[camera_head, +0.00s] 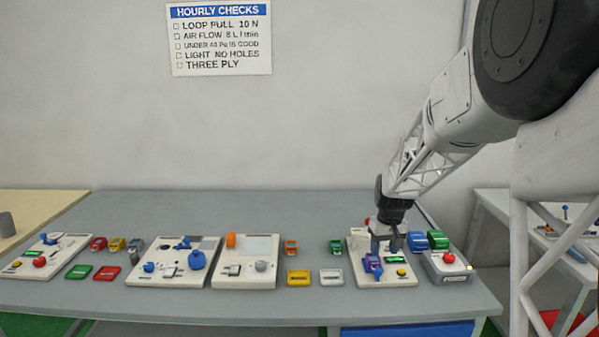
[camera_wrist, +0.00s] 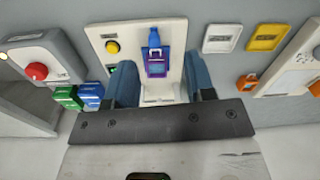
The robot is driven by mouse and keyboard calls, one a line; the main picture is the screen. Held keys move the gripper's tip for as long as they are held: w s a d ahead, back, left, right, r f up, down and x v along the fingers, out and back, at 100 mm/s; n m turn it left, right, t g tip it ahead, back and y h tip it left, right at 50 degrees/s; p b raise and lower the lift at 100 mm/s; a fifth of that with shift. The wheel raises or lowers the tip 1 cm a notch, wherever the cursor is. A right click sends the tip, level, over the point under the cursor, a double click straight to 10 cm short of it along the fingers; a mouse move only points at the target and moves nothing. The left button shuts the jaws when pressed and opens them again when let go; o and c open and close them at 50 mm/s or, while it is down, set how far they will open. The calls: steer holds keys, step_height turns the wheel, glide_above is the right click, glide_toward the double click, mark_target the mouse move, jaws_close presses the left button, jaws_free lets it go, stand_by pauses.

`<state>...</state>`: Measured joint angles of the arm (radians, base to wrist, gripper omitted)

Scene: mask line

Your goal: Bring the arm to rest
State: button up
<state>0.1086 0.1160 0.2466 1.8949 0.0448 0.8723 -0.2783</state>
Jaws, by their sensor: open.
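My gripper (camera_head: 386,244) hangs fingers-down over a cream panel (camera_head: 400,278) at the right part of the grey bench. In the wrist view, the two blue-grey fingers of my gripper (camera_wrist: 162,68) stand apart, with the same panel (camera_wrist: 172,28) between and beyond them. A purple-framed piece (camera_wrist: 156,64) with a blue part above it shows in the gap between the fingers. The purple piece also shows in the head view (camera_head: 373,264), just in front of the fingers. I see no finger touching it. My arm reaches in from the upper right.
A box with a red button (camera_head: 449,258) and blue and green blocks (camera_head: 428,240) stand close right of my gripper. Yellow (camera_head: 299,278) and white (camera_head: 331,276) holders lie left. More panels (camera_head: 247,262) stand farther left. The space above the bench is clear.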

steer(key=s+a+r, duration=0.3)
steer(key=s+r, duration=0.5)
steer(key=s, duration=0.3)
steer(key=s+a+r+m+t, duration=0.1)
steer(key=s+a, duration=0.1)
steer(key=s, duration=1.3)
steer(key=s+a+r+t, duration=0.1)
steer(key=s+r, duration=0.1)
steer(key=s, duration=1.4)
steer(key=shift+a+r+m+h, duration=0.3)
steer(key=shift+a+m, duration=0.1)
